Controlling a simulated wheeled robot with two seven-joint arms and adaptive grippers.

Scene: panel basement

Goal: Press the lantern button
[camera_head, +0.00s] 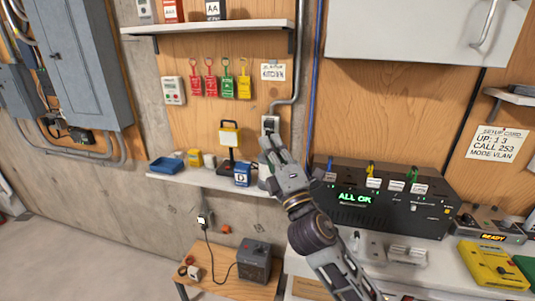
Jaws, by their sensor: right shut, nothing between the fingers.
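My right gripper (268,147) reaches up from the lower right and ends just right of the lantern, in front of a wall outlet. Its fingers are together and hold nothing. In the picture it is apart from the lantern; the depth between them is unclear. My left gripper is not in view.
The lower shelf (205,180) also carries a blue tray (166,165), small yellow and white items, and a blue box marked D (242,173). A black unit reading ALL OK (355,197) stands right of my arm. A low wooden table (211,283) is below.

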